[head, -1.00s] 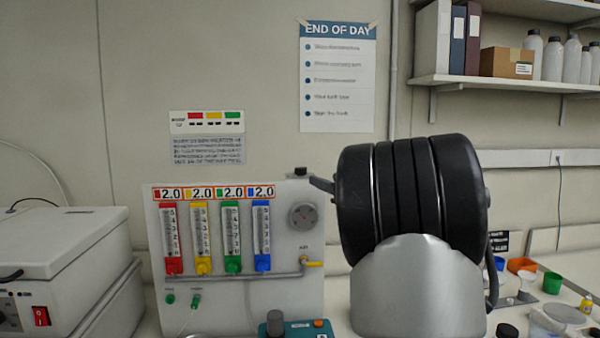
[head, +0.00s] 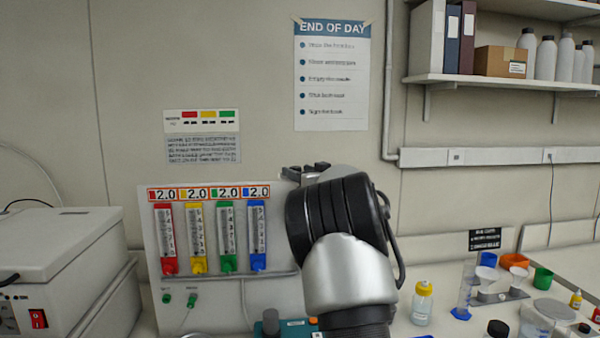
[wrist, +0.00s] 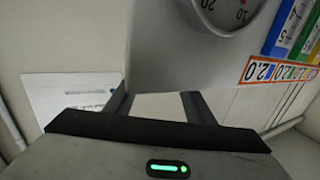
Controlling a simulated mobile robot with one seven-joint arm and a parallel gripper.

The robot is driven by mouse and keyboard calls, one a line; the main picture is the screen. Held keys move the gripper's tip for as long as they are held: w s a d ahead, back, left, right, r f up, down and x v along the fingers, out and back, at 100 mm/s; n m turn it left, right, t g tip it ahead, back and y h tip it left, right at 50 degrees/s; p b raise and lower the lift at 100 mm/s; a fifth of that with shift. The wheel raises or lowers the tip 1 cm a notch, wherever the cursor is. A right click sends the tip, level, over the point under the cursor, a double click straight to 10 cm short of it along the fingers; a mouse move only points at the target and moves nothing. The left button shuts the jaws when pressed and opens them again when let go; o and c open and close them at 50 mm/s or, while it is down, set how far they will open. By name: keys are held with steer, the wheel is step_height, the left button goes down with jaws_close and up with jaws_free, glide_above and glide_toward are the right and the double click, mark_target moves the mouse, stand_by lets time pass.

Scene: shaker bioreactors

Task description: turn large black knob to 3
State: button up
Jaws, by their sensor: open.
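No knob clearly reads as a large black knob with numbers. A dark grey knob (head: 271,321) stands on a teal-fronted device (head: 292,329) at the bottom of the head view, partly cut off; its markings are unreadable. My gripper (head: 305,173) is at the top right corner of the white flowmeter panel (head: 235,285), largely hidden by my arm. In the wrist view my gripper (wrist: 157,98) is open with nothing between its fingers, and the panel's edge (wrist: 170,70) is just beyond them. A round dial gauge (wrist: 226,12) is partly visible there.
Four-colour flowmeter tubes, including a blue one (head: 257,235), line the panel. A white box with a red switch (head: 39,318) is at left. A yellow-capped bottle (head: 422,303), cups and a cylinder (head: 464,292) stand at right. A shelf (head: 480,82) is above.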

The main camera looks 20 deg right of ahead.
steer(key=c, duration=1.1)
steer(key=shift+o, duration=0.2)
